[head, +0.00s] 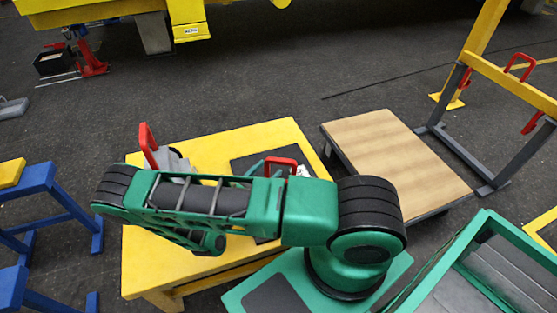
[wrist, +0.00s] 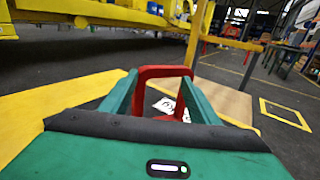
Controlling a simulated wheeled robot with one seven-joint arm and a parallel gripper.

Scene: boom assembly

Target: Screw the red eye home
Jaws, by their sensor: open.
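A red eye (head: 281,162), a squared loop, stands over the dark mat on the yellow table. In the wrist view the red eye (wrist: 166,71) shows upright between the two green fingers of my gripper (wrist: 158,88). The fingers are open, one on each side of it; I cannot tell whether either touches it. In the head view my arm hides most of the gripper. Another red loop (head: 148,142) stands at a grey block (head: 172,160) on the table's left side.
The yellow table (head: 265,135) has bare room at its back. A dark mat (head: 245,165) and a white marked piece (head: 303,171) lie near the eye. A wood-topped platform (head: 395,150) is to the right, a yellow-grey frame (head: 510,83) beyond it. Blue trestles (head: 45,205) stand left.

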